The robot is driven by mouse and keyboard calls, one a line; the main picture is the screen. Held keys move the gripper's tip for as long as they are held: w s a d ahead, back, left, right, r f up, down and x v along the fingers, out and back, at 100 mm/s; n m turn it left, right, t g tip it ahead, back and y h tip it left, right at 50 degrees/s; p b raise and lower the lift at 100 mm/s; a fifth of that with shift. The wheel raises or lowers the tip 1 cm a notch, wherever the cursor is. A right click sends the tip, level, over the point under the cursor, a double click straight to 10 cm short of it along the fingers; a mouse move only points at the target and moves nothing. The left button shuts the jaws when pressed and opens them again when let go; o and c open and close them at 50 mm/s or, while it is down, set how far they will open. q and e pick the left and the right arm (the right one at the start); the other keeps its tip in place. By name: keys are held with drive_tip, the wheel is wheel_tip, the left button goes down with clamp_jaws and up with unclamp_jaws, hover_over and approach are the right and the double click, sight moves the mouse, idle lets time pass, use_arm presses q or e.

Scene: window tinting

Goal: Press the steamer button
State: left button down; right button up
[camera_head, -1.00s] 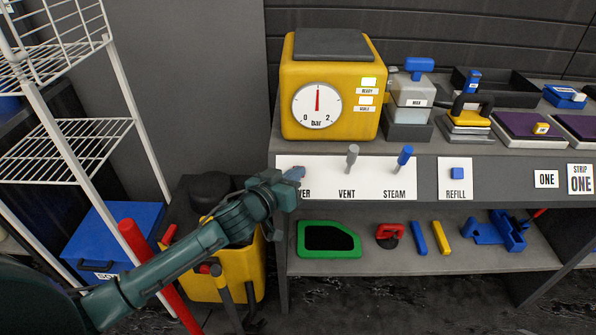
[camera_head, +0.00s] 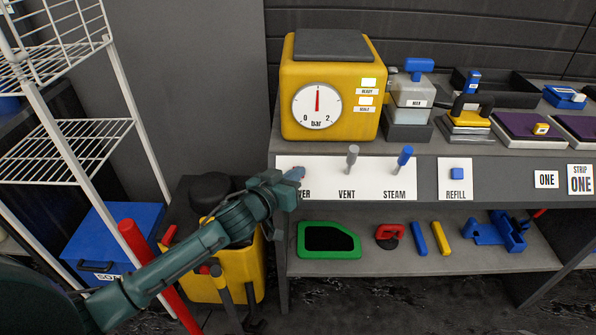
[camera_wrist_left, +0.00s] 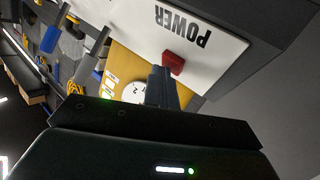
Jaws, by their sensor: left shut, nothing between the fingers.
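The steamer (camera_head: 350,90) is a yellow box with a round gauge (camera_head: 318,104), its red needle pointing straight up, and two lit labelled lamps. Below it, a white panel (camera_head: 325,185) carries the words VENT and STEAM and a partly covered word. In the left wrist view that word reads POWER, with a red button (camera_wrist_left: 173,63) beside it. My left gripper (camera_head: 297,174) is shut and empty at the panel's left end. In the wrist view its fingertips (camera_wrist_left: 163,75) are right at the red button; I cannot tell whether they touch. The gripper hides the button in the head view.
A grey VENT lever (camera_head: 352,157) and a blue-tipped STEAM lever (camera_head: 404,157) stick out to the right. A blue REFILL button (camera_head: 457,173) is further right. The lower shelf (camera_head: 370,265) holds tools. A white wire rack (camera_head: 70,140) stands left.

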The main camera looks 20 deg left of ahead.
use_arm(q)
drive_tip(key=shift+s+r+p, duration=0.15)
drive_tip(key=shift+s+p, duration=0.1)
drive_tip(key=shift+p, duration=0.05)
drive_tip(key=shift+s+r, duration=0.1)
drive_tip(key=shift+r, duration=0.1)
drive_tip(key=s+r+p, duration=0.2)
drive_tip(key=s+d+r+p, duration=0.1)
drive_tip(key=s+r+p, duration=0.1)
drive_tip(key=p, duration=0.1)
drive_tip(key=shift+d, duration=0.1)
drive_tip(key=shift+f, duration=0.1)
idle(0.4)
